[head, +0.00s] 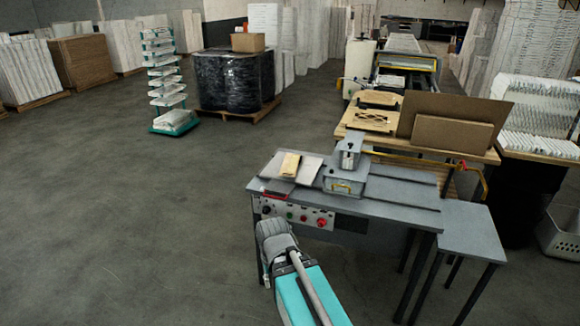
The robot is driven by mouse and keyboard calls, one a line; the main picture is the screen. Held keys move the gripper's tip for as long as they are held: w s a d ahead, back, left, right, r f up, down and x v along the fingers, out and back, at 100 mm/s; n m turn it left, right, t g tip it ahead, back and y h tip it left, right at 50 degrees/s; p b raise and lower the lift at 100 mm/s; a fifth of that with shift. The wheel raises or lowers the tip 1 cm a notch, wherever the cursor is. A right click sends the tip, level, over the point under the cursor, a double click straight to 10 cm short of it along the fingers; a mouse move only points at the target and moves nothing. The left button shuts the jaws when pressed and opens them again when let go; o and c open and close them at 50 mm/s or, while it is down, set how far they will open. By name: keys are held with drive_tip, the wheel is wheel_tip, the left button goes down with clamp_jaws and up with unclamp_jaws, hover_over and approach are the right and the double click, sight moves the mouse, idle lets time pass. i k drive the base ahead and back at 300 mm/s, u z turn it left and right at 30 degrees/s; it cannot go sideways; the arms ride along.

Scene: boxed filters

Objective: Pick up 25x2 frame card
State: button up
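I cannot read any label, so I cannot tell which thing is the 25x2 frame card. A small tan card-like piece (290,164) lies on the left part of the grey machine table (402,208). A pale flat piece (309,170) lies right beside it, and a dark reddish piece (278,187) is in front of it. Two brown boards (452,135) lean upright on the wooden table behind. My teal and grey arm reaches in from the bottom, with its grey joint in front of the machine's control panel. My gripper itself does not show.
A grey clamp-like block (347,175) stands on the machine table. The wooden table (480,152) behind holds cut tan frames (374,118). A white basket (562,232) is at the right. A wrapped pallet (230,80) and tiered rack (168,90) stand behind. Floor at left is clear.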

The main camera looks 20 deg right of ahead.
sight(289, 169)
drive_tip(key=z, duration=2.05)
drive_tip(key=i, duration=2.2)
